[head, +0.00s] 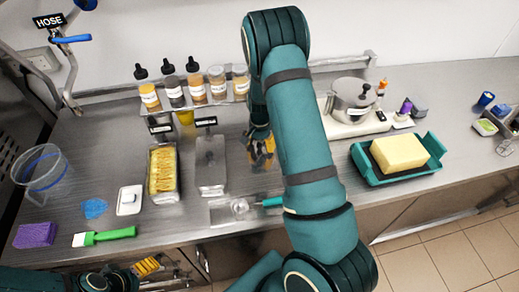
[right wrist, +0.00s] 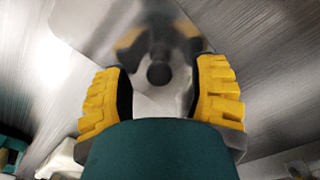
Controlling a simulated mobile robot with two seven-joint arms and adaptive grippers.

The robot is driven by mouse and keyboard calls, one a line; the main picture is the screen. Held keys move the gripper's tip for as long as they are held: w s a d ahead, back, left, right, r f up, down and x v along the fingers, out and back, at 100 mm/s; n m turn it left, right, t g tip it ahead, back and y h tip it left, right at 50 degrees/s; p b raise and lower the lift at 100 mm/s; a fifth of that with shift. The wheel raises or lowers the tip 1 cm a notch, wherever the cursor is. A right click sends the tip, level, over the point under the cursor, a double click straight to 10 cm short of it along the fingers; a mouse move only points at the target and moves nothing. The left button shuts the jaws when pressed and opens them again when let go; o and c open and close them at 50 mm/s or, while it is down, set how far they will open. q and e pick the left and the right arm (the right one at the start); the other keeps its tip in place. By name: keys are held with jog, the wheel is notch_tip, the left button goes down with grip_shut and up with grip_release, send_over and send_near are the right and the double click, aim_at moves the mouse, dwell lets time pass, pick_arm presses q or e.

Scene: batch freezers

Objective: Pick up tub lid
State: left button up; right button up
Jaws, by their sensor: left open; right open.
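A long tub with yellow contents (head: 162,172) stands on the steel counter. Next to it is a grey, see-through or metallic tub (head: 211,178) that looks covered, with a small dark spot on top; I cannot tell for sure whether this cover is the tub lid. My right gripper (head: 262,150) is open, pointing down just right of that tub, partly hidden by my arm. In the right wrist view its yellow fingers (right wrist: 162,98) stand apart around a grey shiny surface with a dark round spot, possibly a knob or reflection. My left gripper (head: 146,267) is open at the bottom left, below the counter's front edge.
A row of bottles and jars (head: 190,87) stands behind. A green-handled spatula (head: 104,236), a purple sponge (head: 35,235) and a white flat piece (head: 130,200) lie at left. A scoop with a teal handle (head: 270,201) lies in front. A teal tray with a yellow block (head: 399,153) is at right.

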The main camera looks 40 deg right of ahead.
jog(key=shift+f, duration=0.3)
grip_shut()
